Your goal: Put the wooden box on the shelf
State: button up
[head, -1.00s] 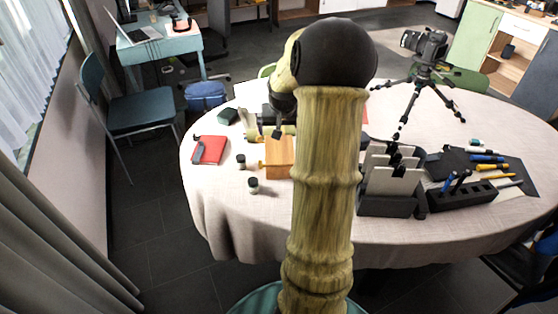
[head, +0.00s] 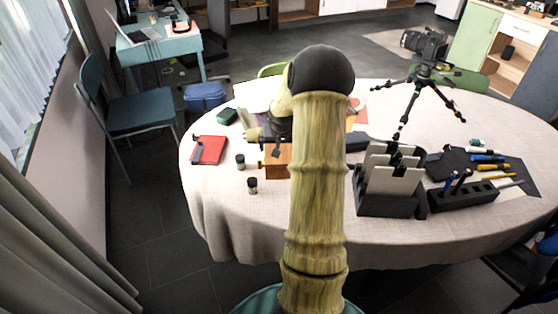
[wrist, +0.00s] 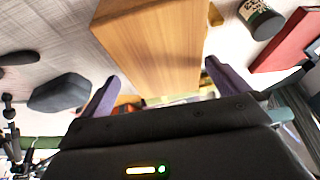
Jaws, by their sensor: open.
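The wooden box (head: 277,163) stands on the round table (head: 225,205), left of my upright arm, which hides its right part. In the wrist view the box (wrist: 150,45) is large and close, its plain wood face towards the camera. My gripper (wrist: 163,88) is open, with one purple-grey finger to each side of the box's near end; I cannot tell whether they touch it. In the head view my gripper (head: 274,143) is at the top of the box and covers part of it. Wooden shelves show in the green cabinet (head: 508,62) at the back right.
Two small dark jars (head: 252,186) and a red notebook (head: 209,150) are left of the box. A file holder (head: 385,203), a pen block (head: 462,195) and a camera tripod (head: 424,75) stand to the right. The table's front left is clear.

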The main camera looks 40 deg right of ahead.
jog(key=x, duration=0.5)
jog(key=shift+w+a+f, duration=0.1)
jog(key=shift+a+f, duration=0.05)
dwell(0.3)
jog(key=c, duration=1.4)
jog(key=shift+o, duration=0.2)
